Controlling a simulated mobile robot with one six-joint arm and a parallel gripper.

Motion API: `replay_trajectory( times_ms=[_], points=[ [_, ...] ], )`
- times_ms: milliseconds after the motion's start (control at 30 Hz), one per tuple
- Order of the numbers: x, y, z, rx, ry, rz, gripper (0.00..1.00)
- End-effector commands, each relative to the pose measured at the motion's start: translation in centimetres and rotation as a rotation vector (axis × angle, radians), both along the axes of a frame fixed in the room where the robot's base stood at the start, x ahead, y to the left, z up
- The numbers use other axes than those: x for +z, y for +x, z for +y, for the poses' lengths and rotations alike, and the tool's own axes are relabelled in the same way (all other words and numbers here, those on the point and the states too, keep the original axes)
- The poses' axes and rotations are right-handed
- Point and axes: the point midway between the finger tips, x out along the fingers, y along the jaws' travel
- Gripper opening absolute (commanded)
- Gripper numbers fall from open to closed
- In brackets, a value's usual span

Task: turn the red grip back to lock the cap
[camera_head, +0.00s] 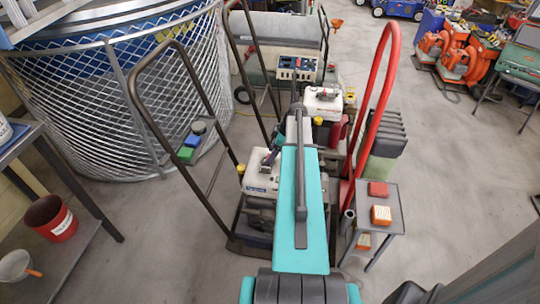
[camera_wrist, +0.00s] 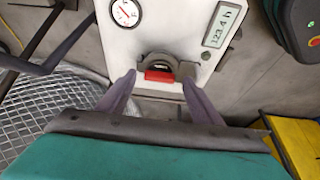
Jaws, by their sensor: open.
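In the wrist view a white panel (camera_wrist: 185,20) carries a dark round cap (camera_wrist: 158,59) with a red grip (camera_wrist: 159,76) across its near side. The red grip lies roughly crosswise in the picture. My gripper (camera_wrist: 158,80) is open, its two fingers apart on the left and right of the red grip. No contact between fingers and grip shows. In the head view my arm covers much of the middle, and I cannot make out the cap or the red grip there.
A round gauge (camera_wrist: 125,12) and an hour display (camera_wrist: 225,24) flank the cap. A yellow block (camera_wrist: 298,143) is at the lower right of the wrist view. In the head view a red handle (camera_head: 389,75) rises right of my arm, beside a small grey table (camera_head: 393,222).

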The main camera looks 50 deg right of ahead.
Motion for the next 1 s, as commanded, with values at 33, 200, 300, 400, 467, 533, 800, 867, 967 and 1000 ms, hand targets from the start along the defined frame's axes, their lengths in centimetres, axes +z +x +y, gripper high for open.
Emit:
replay_trajectory(
  times_ms=[33,200,300,400,467,533,800,867,967,1000],
  points=[
    [-0.32,0.15,0.08,0.0,0.001,0.0,0.59],
    [-0.88,0.33,0.2,0.0,0.0,0.0,0.59],
    [-0.93,0.34,0.22,0.0,0.0,0.0,0.59],
    [-0.93,0.34,0.22,0.0,0.0,0.0,0.59],
    [-0.92,0.33,0.22,0.0,0.0,0.0,0.59],
    [-0.91,0.32,0.21,0.0,0.0,0.0,0.51],
    [-0.89,0.34,0.65,0.002,0.002,0.0,0.18],
    [-0.9,0.32,0.5,0.0,0.002,0.0,0.18],
    [-0.92,0.28,0.45,-0.007,0.004,0.001,0.18],
    [-0.93,0.26,0.46,-0.012,0.004,0.001,0.18]
  ],
)
